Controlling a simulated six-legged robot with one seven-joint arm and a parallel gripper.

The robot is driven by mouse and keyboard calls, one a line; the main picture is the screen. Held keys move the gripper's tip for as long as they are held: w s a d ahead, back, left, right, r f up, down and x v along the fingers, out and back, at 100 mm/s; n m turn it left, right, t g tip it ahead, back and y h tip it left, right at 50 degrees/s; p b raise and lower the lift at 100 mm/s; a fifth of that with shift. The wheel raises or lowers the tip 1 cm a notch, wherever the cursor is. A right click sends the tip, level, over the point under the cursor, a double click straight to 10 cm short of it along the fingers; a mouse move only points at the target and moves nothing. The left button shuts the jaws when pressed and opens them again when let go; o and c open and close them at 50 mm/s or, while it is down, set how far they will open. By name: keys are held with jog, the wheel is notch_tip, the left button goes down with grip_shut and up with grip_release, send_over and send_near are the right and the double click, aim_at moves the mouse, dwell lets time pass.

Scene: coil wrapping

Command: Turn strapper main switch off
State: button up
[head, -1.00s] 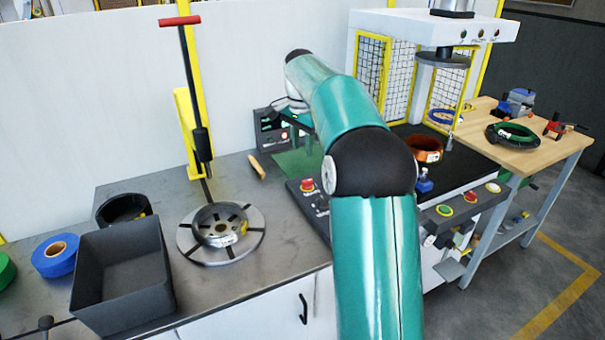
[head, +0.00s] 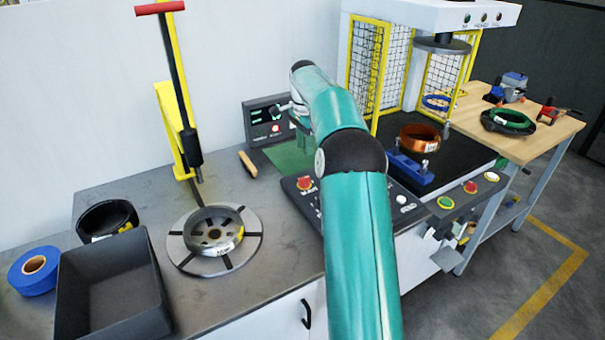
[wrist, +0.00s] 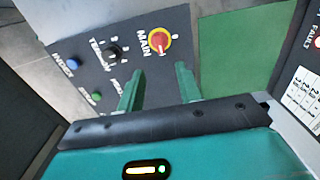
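The strapper main switch is a round red knob on a yellow plate (wrist: 160,41), labelled MAIN, on a dark control panel in the wrist view. In the head view the red knob (head: 305,184) shows near the left end of the panel. Its exact setting is too small to tell. My gripper (wrist: 158,82) has its two green fingers apart with nothing between them. The fingertips are just below the switch in the wrist picture, with no clear contact.
The panel also has a black tension knob (wrist: 112,52), a blue index button (wrist: 72,63) and a green button (wrist: 97,97). A green mat (wrist: 234,50) lies beside the panel. A dark display box (head: 262,128) stands behind it. A caged press (head: 395,75) stands to the right.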

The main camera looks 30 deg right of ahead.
aim_at(304, 178)
notch_tip(304, 178, down, 12)
jog(key=shift+r, duration=0.1)
jog(key=shift+c, duration=0.3)
grip_shut()
